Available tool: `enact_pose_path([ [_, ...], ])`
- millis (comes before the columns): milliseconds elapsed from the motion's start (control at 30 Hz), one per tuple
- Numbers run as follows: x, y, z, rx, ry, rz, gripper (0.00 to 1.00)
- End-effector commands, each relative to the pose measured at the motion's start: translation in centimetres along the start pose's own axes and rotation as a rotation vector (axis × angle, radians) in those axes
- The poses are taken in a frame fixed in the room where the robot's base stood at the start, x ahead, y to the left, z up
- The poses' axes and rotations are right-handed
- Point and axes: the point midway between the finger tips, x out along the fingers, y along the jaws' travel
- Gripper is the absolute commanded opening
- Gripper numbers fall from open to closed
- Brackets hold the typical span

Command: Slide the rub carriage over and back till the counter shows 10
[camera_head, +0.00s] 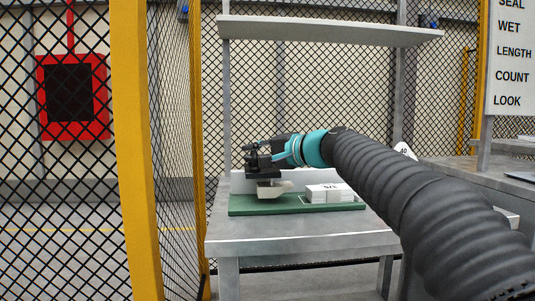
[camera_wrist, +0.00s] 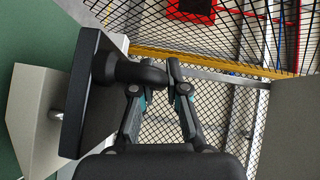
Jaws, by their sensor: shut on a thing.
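The rub carriage shows in the head view as a dark block (camera_head: 264,168) over a pale grey base (camera_head: 274,188), at the left part of a green board (camera_head: 245,207). My gripper (camera_head: 258,152) reaches it from the right. In the wrist view a black rounded handle (camera_wrist: 139,72) stands out from the carriage's black plate (camera_wrist: 82,92). My gripper's fingers (camera_wrist: 155,80) are shut on this handle. The grey base (camera_wrist: 35,115) lies beyond the plate, next to the green board (camera_wrist: 48,30). No counter reading can be made out in either view.
White blocks (camera_head: 330,193) with unclear dark marks sit on the board right of the carriage. The board lies on a grey table (camera_head: 300,232) under a shelf (camera_head: 330,31). A yellow post (camera_head: 135,150) and black mesh stand at left; another bench (camera_head: 490,175) stands at right.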

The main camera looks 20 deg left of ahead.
Motion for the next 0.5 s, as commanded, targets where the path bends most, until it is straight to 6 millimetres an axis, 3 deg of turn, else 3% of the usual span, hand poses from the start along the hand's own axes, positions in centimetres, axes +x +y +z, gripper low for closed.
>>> enact_pose_path([
  [200,1.4,-0.3,1.3,0.001,0.000,0.001,0.00],
  [500,1.7,-0.5,1.8,0.000,-0.006,-0.001,0.00],
])
